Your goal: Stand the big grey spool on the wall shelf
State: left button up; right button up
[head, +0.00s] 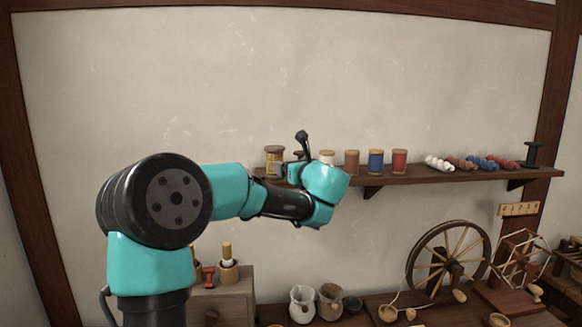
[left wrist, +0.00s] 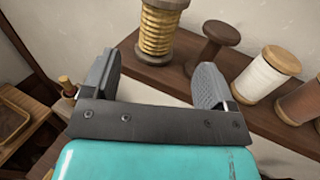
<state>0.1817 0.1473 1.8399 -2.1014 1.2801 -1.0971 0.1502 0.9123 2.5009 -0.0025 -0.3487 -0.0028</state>
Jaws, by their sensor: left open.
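In the left wrist view a bare, dark grey-brown spool (left wrist: 212,42) stands upright on the wall shelf (left wrist: 160,75), between a gold-wound spool (left wrist: 161,28) and a white-wound one (left wrist: 264,73). The right finger hides part of its base. My left gripper (left wrist: 155,65) is open with nothing between its fingers; the bare spool is just beyond the right finger. In the head view my left gripper (head: 285,170) is at the shelf's left end, partly hidden by my arm. Another bare, dark spool (head: 533,154) stands at the shelf's right end. My right gripper is not in view.
Brown, blue (head: 376,160) and red (head: 399,160) spools and several yarn skeins (head: 482,163) line the shelf (head: 420,177). Below are a spinning wheel (head: 448,258), two jugs (head: 302,303) and a wooden chest (head: 232,295). The wall above is clear.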

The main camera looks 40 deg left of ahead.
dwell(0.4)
pick_arm(q)
jog(key=w+d+f+n+g+h, duration=0.1)
jog(key=d+f+h, duration=0.3)
jog(key=f, duration=0.9)
jog(key=w+d+f+n+g+h, duration=0.1)
jog(key=d+f+h, duration=0.35)
jog(key=f, duration=0.85)
jog(key=w+d+f+n+g+h, duration=0.1)
jog(key=d+f+h, duration=0.35)
jog(key=f, duration=0.85)
jog(key=s+d+f+n+g+h, duration=0.1)
jog(key=s+d+f+n+h, duration=0.3)
jog(key=d+f, duration=0.4)
jog(key=s+d+f+n+g+h, duration=0.1)
jog(key=s+d+f+n+h, duration=0.3)
jog(key=f, duration=0.6)
jog(key=s+d+f+n, duration=0.4)
jog(key=s+f+n, duration=0.1)
jog(key=s, duration=0.3)
jog(key=s+d+f+n, duration=0.5)
jog(key=s+n, duration=0.2)
jog(key=shift+s, duration=0.35)
